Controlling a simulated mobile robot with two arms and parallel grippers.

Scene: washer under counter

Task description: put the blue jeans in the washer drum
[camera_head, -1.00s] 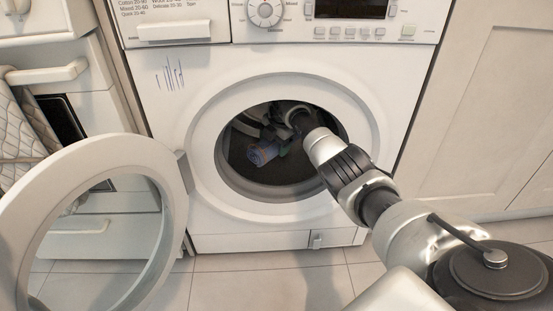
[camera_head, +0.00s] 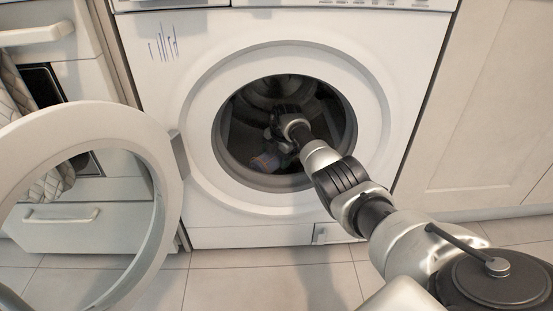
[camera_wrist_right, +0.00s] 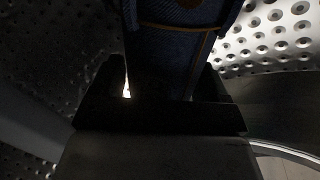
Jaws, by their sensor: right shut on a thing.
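The washer (camera_head: 185,75) stands under the counter with its round door (camera_head: 150,140) swung open to the left. My right arm reaches through the opening, and my right gripper (camera_head: 277,146) is inside the dark drum (camera_head: 240,140). In the right wrist view the blue jeans (camera_wrist_right: 175,50), with an orange-brown seam, are between the fingers of my right gripper (camera_wrist_right: 160,85), which is shut on them. The jeans also show dimly low in the drum in the head view (camera_head: 265,162). The perforated drum wall (camera_wrist_right: 275,35) surrounds the gripper. My left gripper is not in view.
The open door's ring stands at the left, in front of drawers (camera_head: 60,225) and a hanging quilted cloth (camera_head: 45,185). A pale cupboard front (camera_head: 490,120) is at the right. The tiled floor (camera_head: 260,285) before the washer is clear.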

